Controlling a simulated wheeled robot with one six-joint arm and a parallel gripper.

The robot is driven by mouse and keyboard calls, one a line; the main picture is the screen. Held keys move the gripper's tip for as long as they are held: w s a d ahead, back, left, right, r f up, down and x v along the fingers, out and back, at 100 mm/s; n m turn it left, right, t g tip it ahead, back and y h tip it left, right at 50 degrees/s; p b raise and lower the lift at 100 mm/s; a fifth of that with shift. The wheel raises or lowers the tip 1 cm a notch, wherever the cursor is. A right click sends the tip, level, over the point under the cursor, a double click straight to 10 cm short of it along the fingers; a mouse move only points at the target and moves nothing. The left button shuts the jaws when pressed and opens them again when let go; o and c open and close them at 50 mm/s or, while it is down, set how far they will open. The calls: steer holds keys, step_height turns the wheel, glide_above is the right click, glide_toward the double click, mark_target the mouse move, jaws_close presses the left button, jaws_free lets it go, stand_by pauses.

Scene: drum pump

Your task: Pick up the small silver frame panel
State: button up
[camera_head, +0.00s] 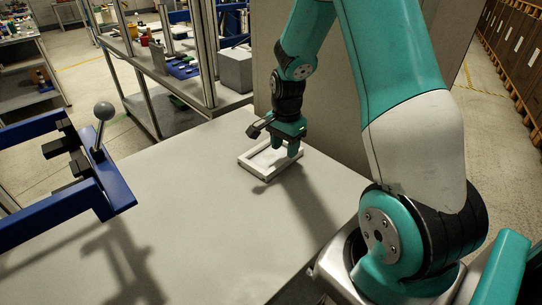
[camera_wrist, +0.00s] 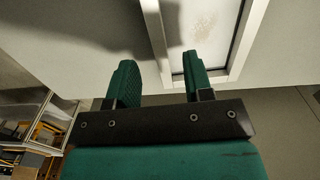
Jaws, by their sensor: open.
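The small silver frame panel (camera_head: 252,168) lies flat on the pale table, a rectangular rim around a pale middle. My gripper (camera_head: 275,149) is over the frame, pointing down. In the wrist view, the frame (camera_wrist: 156,38) reaches from the top edge down behind the fingers. My gripper (camera_wrist: 160,78) is open there, with a clear gap between its two green fingers. One long side bar of the frame lines up with this gap. The right finger overlaps the frame's inside in the picture, and the left finger appears outside it. I cannot tell whether the fingers touch the frame.
The pale table (camera_head: 190,220) is clear around the frame and toward the front. Behind is a metal-framed bench with a grey box (camera_head: 235,72). A grey panel rises behind my arm.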

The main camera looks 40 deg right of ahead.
mark_target(284, 160)
step_height(284, 160, down, 4)
steer(key=shift+s+a+f, duration=0.1)
jaws_close()
stand_by(0.4)
